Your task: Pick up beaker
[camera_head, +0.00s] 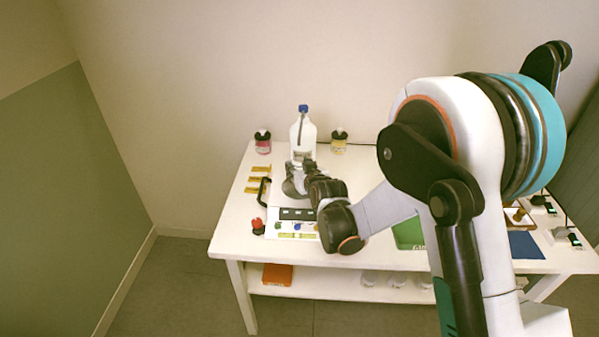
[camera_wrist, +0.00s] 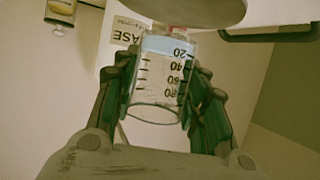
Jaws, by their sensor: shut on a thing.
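A clear beaker (camera_wrist: 158,82) with black graduation marks is in the middle of the wrist view. Its numbers appear upside down, and a pale bluish band shows near its 20 mark. My gripper (camera_wrist: 160,95) is shut on the beaker, with a dark green finger against each side. In the head view my gripper (camera_head: 305,168) is over the back left part of the white table, in front of the large white bottle. The beaker is too small and too covered there to make out clearly.
A white bottle with a blue cap (camera_head: 303,130) stands behind my gripper. A pink jar (camera_head: 263,146) and a yellow jar (camera_head: 339,145) stand on either side. A grey disc (camera_head: 292,188) is below. Left are yellow labels (camera_head: 259,180), a black handle (camera_head: 263,190) and a red item (camera_head: 258,226).

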